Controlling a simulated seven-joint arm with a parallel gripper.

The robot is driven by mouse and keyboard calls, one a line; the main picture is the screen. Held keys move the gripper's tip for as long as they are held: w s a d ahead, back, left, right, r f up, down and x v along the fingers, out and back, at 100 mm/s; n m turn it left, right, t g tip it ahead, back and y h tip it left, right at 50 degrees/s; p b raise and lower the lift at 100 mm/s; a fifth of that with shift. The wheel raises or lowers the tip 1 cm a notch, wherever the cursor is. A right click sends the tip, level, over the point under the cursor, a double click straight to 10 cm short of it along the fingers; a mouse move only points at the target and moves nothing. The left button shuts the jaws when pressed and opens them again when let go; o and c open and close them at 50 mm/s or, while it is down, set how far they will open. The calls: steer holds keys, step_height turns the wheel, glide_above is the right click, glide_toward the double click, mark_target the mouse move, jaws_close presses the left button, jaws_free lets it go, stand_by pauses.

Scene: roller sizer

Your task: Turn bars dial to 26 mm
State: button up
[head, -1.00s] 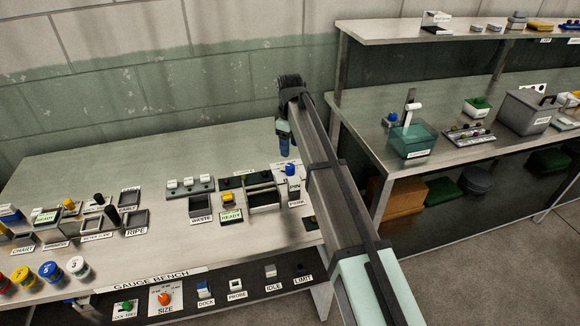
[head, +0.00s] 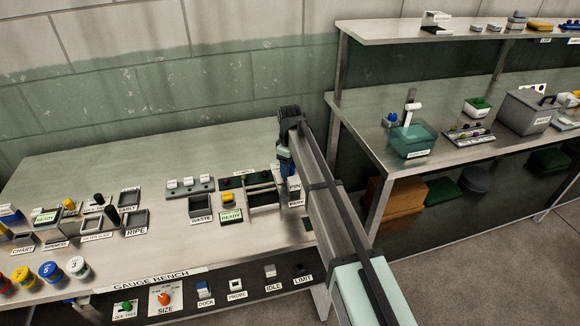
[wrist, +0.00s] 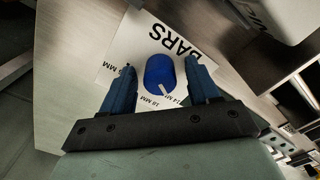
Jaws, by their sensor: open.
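The blue bars dial (wrist: 160,70) sits on a white plate (wrist: 140,45) marked BARS in the wrist view. A white pointer line on the dial points down and right in that view, towards a printed mm mark. The mm marks are small and partly covered by my fingers, so I cannot read them all surely. My gripper (wrist: 158,70) is open, with one blue finger on each side of the dial and visible gaps between. In the head view my gripper (head: 287,166) is low over the right end of the gauge bench and largely hides the dial.
An orange SIZE dial (head: 164,299) is on the bench front. The second bench (head: 375,155) stands to the right, carrying a teal container (head: 413,140).

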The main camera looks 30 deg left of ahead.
steer(key=shift+c, duration=0.2)
steer(key=c, duration=1)
steer(key=m, duration=0.5)
steer(key=shift+m, duration=0.3)
steer(key=m, duration=1.2)
steer(key=shift+m, duration=0.3)
steer(key=m, duration=0.5)
steer(key=shift+m, duration=0.3)
